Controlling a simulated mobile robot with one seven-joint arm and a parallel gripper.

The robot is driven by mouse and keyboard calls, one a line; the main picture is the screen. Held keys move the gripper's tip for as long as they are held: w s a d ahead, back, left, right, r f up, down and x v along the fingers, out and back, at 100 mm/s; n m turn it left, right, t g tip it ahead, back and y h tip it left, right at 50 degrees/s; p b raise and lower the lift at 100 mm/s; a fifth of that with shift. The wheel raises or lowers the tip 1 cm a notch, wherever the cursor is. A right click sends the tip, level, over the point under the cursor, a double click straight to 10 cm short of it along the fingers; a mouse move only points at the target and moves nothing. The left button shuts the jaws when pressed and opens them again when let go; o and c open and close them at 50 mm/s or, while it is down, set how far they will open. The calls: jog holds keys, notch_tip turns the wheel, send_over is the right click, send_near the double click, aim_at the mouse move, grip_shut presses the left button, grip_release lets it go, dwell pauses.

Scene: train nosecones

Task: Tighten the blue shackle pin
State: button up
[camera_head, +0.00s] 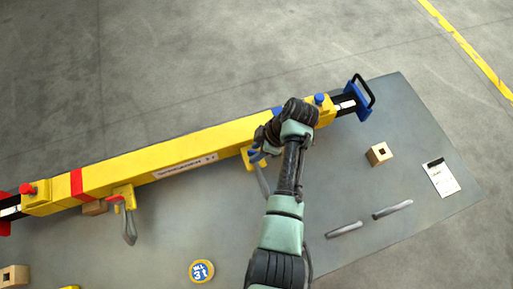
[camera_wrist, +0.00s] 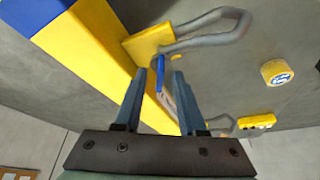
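The blue shackle pin (camera_wrist: 160,76) is a thin blue bar beside a yellow lug (camera_wrist: 150,42) under the beam. In the head view, some blue (camera_head: 256,157) shows at the lug, partly hidden by my arm. A grey shackle (camera_head: 263,180) hangs there. My gripper (camera_wrist: 160,74) is open in the wrist view, its two fingers apart. The blue pin appears between the fingertips; I cannot tell whether either finger touches it. In the head view, my wrist is over the beam's right part and hides the fingers.
The long yellow beam (camera_head: 130,172) lies across a grey mat (camera_head: 430,125). Another shackle (camera_head: 128,228) with a red pin hangs at the left. A wooden block (camera_head: 379,154), two grey bars (camera_head: 344,230), a paper sheet (camera_head: 441,177) and a round yellow tape roll (camera_head: 202,271) lie around.

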grip_shut()
dwell(0.5)
